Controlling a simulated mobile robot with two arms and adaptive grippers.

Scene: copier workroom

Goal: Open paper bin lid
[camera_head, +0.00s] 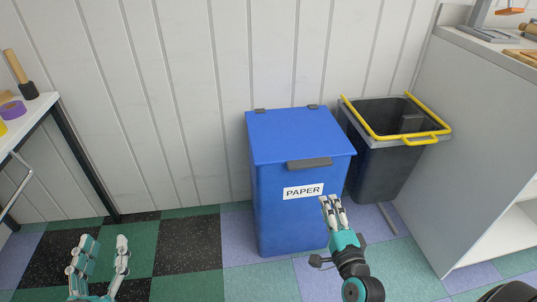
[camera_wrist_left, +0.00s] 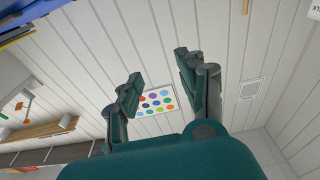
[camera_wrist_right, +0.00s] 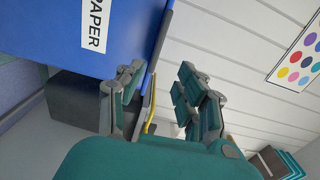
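The blue paper bin (camera_head: 280,205) stands against the wall with a white PAPER label (camera_head: 303,191). Its blue lid (camera_head: 298,134) is closed, with a dark grey handle (camera_head: 309,163) at the front edge and hinges at the back. My right gripper (camera_head: 332,200) is in front of the bin, below and right of the handle, apart from it. In the right wrist view its fingers (camera_wrist_right: 160,95) are spread with nothing between them, and the bin's blue front (camera_wrist_right: 60,35) is close by. My left gripper (camera_head: 100,245) is low at the left, far from the bin, open and empty.
A dark bin with a yellow rim (camera_head: 440,136) stands right of the paper bin. A grey cabinet (camera_head: 470,130) is further right. A white table (camera_head: 25,115) with tools is at the left. The checkered floor (camera_head: 180,245) between table and bin is clear.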

